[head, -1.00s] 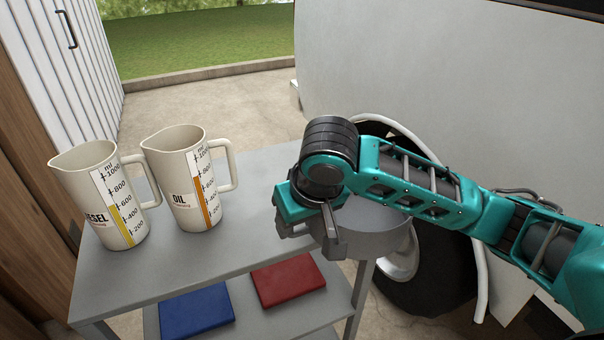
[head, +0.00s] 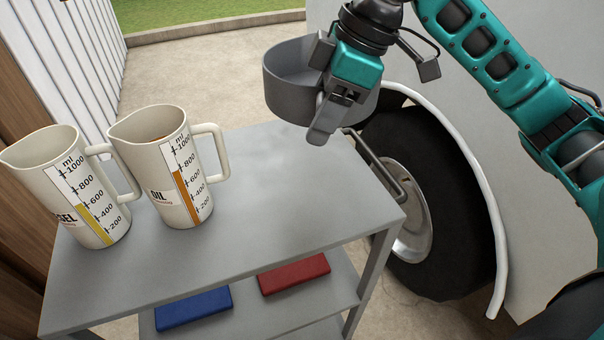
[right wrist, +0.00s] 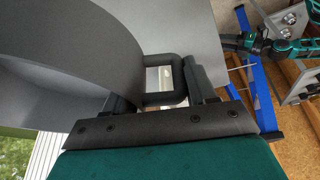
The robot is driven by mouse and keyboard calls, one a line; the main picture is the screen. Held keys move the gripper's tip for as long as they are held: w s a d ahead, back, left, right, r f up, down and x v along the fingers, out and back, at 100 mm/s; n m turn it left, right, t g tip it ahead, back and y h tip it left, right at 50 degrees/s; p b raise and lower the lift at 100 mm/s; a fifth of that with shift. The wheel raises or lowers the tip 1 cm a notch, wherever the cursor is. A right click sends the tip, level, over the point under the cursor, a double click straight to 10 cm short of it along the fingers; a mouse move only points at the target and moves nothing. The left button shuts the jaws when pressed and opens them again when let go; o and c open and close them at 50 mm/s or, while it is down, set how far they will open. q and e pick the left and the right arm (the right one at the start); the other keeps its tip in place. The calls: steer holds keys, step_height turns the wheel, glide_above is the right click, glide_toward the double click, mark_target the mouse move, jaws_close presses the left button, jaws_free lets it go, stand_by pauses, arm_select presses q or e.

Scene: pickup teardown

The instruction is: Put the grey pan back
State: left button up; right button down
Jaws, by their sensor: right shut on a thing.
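A round grey pan (head: 290,95) with a high wall is held in the air by my right gripper (head: 322,92), above the far right part of the grey cart top (head: 270,200). In the right wrist view the curved pan wall (right wrist: 60,65) fills the left side. There, the right gripper (right wrist: 162,88) is shut on the pan's dark loop handle (right wrist: 165,60). The left gripper is not in the head view. Small teal and dark arm parts show at the right of the right wrist view, and the left jaws are unclear.
An oil jug (head: 168,165) and a diesel jug (head: 75,185) stand on the left of the cart top. Its right half is clear. A red box (head: 294,273) and a blue box (head: 194,308) lie on the lower shelf. A vehicle wheel (head: 425,200) stands close right.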

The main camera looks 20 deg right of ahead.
step_height(320, 180, up, 5)
steer(key=s+n+g, duration=0.2)
steer(key=n, duration=0.3)
step_height(320, 180, down, 20)
steer(key=b, duration=0.4)
steer(key=shift+w+d+f, duration=0.1)
steer(key=shift+w, duration=0.05)
steer(key=shift+c, duration=1.8)
jaws_free()
